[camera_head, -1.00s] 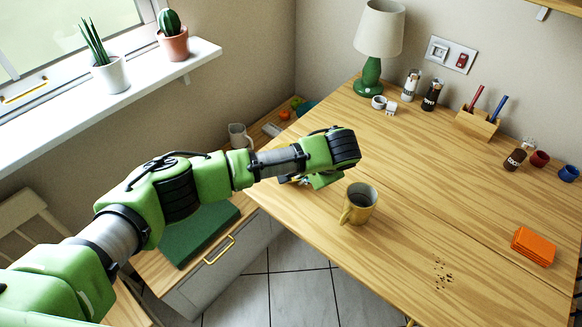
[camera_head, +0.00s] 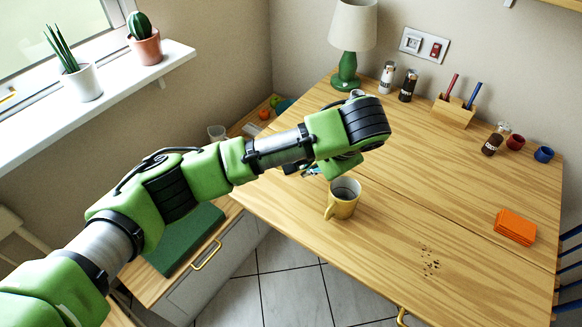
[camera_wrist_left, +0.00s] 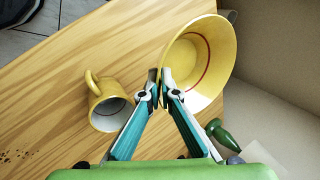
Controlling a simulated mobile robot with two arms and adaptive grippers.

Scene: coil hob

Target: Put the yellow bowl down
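The yellow bowl (camera_wrist_left: 212,50) shows in the left wrist view, its open side and a red ring inside facing the camera. My left gripper (camera_wrist_left: 159,76) has its two fingertips close together at the bowl's rim, pinching it. In the head view my left gripper (camera_head: 318,171) is mostly behind its own wrist, over the wooden table (camera_head: 380,225), and the bowl is hidden there. I cannot tell whether the bowl touches the table. My right gripper is not in view.
A yellow mug (camera_head: 344,199) stands close to my left gripper; it also shows in the wrist view (camera_wrist_left: 108,105). Behind are a green lamp (camera_head: 347,70), shakers and a pen holder (camera_head: 454,110). Orange napkins (camera_head: 515,227) and crumbs (camera_head: 430,262) lie right. The table's middle is clear.

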